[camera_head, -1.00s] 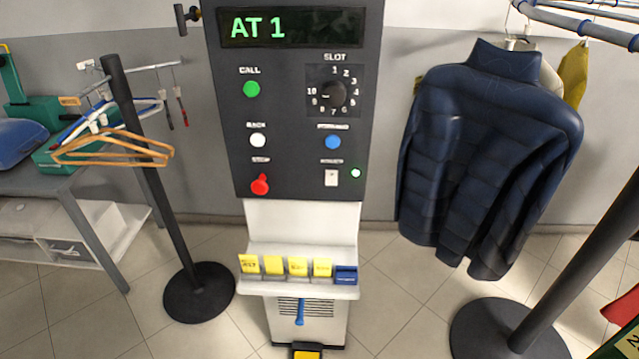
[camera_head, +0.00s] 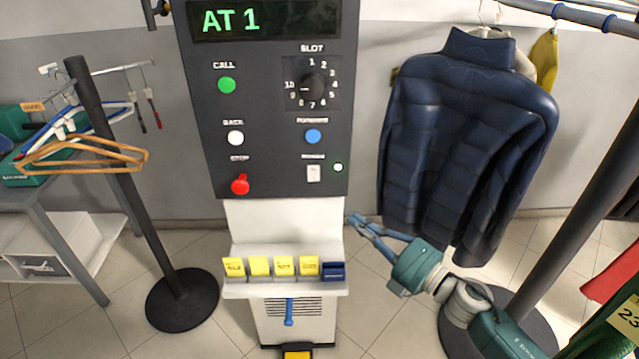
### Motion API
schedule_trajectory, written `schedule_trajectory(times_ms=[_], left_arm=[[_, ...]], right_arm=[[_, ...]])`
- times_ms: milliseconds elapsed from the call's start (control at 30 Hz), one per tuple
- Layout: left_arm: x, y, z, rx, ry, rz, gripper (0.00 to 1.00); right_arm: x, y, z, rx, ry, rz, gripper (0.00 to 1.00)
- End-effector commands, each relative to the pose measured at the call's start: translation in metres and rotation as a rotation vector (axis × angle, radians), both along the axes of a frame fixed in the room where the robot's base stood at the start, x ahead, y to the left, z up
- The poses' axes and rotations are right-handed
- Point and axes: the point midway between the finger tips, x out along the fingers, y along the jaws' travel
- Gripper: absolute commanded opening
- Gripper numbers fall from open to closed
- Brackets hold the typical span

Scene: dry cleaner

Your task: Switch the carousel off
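The carousel's dark control panel (camera_head: 270,110) stands upright in the middle, and its display (camera_head: 265,20) reads "AT 1" in green. A red STOP button (camera_head: 240,184) is at the lower left. My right gripper (camera_head: 357,221) is below and right of the panel, apart from it. Its blue fingers converge at the tips, shut with nothing visible between them. My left gripper is out of view.
Green (camera_head: 227,85), white (camera_head: 235,138) and blue (camera_head: 313,136) buttons and a slot dial (camera_head: 312,88) share the panel. A ledge (camera_head: 285,287) with yellow tags juts out below. A navy jacket (camera_head: 465,140) hangs behind my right arm; a black post (camera_head: 590,190) stands right.

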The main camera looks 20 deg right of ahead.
Motion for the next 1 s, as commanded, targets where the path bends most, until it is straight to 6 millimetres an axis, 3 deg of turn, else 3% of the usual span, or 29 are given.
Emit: schedule_trajectory(times_ms=[67, 167, 567, 767, 1000], left_arm=[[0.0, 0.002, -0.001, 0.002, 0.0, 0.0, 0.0], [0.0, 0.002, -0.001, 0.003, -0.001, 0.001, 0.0], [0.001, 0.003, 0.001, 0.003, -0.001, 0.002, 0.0], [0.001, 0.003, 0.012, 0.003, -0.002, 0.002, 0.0], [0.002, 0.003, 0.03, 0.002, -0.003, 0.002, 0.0]], right_arm=[[-0.004, 0.01, 0.019, -0.045, -0.047, 0.036, 0.0], [-0.007, 0.016, 0.03, -0.072, -0.074, 0.056, 0.0], [-0.004, 0.018, 0.033, -0.073, -0.077, 0.057, 0.0], [0.018, 0.031, 0.039, -0.072, -0.079, 0.058, 0.0], [0.064, 0.056, 0.044, -0.069, -0.078, 0.058, 0.0]])
